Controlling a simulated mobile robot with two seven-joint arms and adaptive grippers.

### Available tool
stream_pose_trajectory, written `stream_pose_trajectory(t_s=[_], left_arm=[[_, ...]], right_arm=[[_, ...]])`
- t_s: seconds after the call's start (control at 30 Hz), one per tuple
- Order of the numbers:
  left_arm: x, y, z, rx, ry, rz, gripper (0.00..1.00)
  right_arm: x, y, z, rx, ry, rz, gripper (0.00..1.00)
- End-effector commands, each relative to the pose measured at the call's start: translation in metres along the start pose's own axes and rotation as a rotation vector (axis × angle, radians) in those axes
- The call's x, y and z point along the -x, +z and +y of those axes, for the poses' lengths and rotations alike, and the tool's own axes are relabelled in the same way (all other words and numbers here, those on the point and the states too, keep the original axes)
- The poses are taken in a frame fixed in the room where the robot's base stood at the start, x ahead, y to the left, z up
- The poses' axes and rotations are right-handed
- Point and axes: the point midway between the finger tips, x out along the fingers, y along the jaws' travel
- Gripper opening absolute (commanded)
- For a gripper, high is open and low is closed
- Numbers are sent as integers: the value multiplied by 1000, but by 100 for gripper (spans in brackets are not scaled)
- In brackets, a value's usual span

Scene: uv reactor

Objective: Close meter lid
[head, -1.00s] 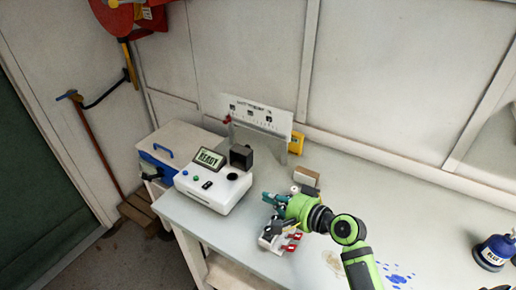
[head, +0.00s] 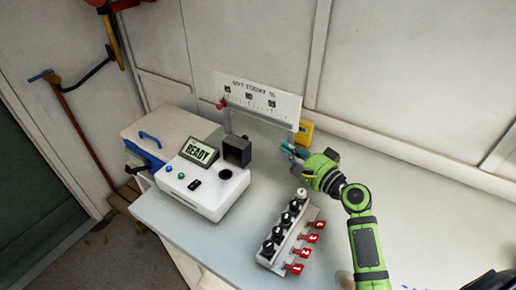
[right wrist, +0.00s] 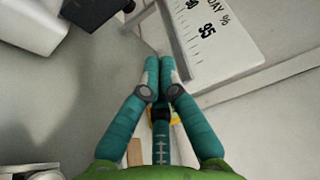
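The white meter (head: 205,188) stands on the bench at centre left in the head view, its screen (head: 199,151) reading READY. Its black square lid (head: 237,151) stands upright and open behind a dark round opening (head: 225,174). Part of the meter (right wrist: 40,18) and a dark block that looks like the lid (right wrist: 97,12) show at the top left of the right wrist view. My right gripper (head: 285,149) is to the right of the lid, apart from it. In the right wrist view its teal fingertips (right wrist: 160,62) are together with nothing visible between them. My left gripper is not in view.
A white scale board (head: 260,99) stands behind the meter, with a yellow item (head: 305,132) beside it. A rack of black-capped vials with red tags (head: 288,236) stands in front of my right arm. The bench between meter and rack is clear.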

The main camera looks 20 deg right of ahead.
Motion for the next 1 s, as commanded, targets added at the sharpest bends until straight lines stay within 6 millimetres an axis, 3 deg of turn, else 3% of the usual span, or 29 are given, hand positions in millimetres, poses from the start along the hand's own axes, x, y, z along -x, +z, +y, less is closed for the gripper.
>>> stream_pose_trajectory(t_s=[0.03,0.27,0.7,0.8,1.0], left_arm=[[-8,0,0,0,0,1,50],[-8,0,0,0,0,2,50],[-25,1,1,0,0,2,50],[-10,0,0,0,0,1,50],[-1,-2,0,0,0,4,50]], right_arm=[[-1,0,8,1,-1,0,0],[-20,0,5,-1,-5,0,0],[-102,0,7,0,-3,-2,0],[-96,14,3,-3,2,-1,0],[-89,33,5,-2,1,0,0]])
